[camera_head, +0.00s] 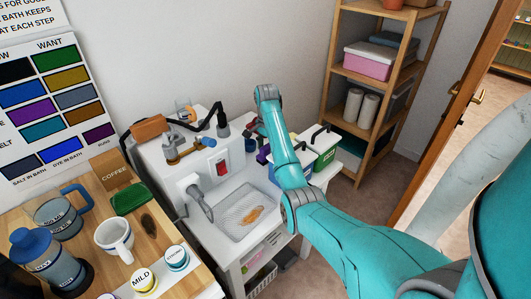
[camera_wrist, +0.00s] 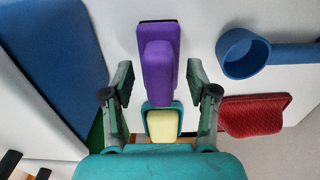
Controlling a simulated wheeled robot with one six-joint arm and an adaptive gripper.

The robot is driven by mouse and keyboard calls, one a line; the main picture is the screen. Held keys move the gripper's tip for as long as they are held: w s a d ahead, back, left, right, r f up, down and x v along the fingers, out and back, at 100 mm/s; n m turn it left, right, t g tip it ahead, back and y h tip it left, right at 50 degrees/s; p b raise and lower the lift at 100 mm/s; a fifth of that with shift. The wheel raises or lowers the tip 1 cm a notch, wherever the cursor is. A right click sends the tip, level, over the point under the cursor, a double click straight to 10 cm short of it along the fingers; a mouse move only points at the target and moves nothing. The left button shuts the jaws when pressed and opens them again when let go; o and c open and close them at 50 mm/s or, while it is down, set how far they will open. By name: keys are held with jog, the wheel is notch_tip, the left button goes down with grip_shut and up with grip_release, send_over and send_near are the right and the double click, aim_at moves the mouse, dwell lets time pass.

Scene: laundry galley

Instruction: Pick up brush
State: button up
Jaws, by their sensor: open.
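A purple block-like thing with a dark edge (camera_wrist: 158,55), which looks like the brush, shows upright in the middle of the wrist view. My gripper (camera_wrist: 160,82) is open, with one finger on each side of the purple thing and a visible gap on both sides. It holds nothing. I cannot tell how far the purple thing lies beyond the fingertips. In the head view a small part of something purple (camera_head: 263,155) shows beside my arm, which hides most of the gripper's surroundings.
A teal-and-cream piece (camera_wrist: 163,122) lies just below the purple thing. A red pad (camera_wrist: 255,115) and a blue ring-shaped thing (camera_wrist: 243,54) are to the right; a large blue panel (camera_wrist: 50,50) is left. A white sink unit (camera_head: 232,195) and wooden shelf (camera_head: 372,78) flank my arm.

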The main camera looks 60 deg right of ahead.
grip_shut()
jog(key=shift+r, duration=0.1)
dwell(0.3)
